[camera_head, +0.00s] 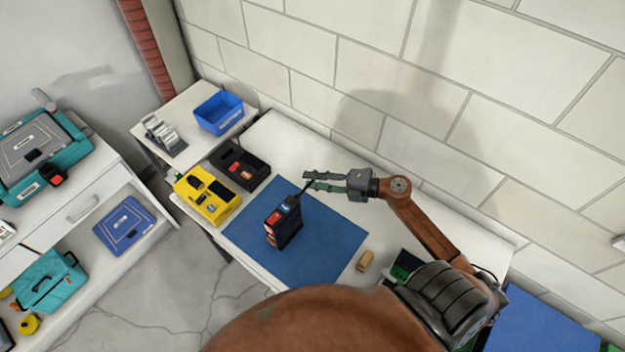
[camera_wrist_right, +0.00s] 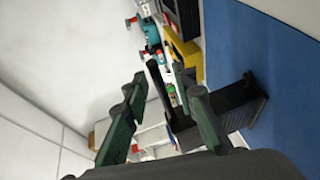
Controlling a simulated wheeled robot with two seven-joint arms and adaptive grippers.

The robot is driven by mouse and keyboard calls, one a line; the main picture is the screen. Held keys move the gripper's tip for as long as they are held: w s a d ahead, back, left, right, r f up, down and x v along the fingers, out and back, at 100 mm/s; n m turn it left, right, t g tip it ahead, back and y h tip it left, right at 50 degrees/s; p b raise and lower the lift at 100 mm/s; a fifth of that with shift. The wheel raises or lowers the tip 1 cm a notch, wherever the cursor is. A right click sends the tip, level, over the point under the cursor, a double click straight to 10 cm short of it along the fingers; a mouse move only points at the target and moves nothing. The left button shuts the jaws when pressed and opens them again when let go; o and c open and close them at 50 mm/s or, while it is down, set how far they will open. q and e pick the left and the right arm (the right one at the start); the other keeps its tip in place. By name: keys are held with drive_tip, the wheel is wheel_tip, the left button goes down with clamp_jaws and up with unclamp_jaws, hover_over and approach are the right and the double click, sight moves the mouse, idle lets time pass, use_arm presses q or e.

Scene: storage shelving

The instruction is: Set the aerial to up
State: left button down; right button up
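In the right wrist view the black device (camera_wrist_right: 238,104) stands on the blue mat, and the dark aerial (camera_wrist_right: 158,85) shows in the gap between the fingers of my right gripper (camera_wrist_right: 164,82). I cannot tell whether they touch. My left gripper is not in view.
A yellow case (camera_head: 208,196) and a black case (camera_head: 240,166) sit left of the mat. A blue bin (camera_head: 219,112) stands on the small table behind. A tan block (camera_head: 364,260) lies at the mat's right edge. A block wall rises behind the table.

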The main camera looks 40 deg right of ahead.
drive_tip(key=shift+w, duration=0.1)
drive_tip(key=shift+c, duration=0.5)
clamp_jaws()
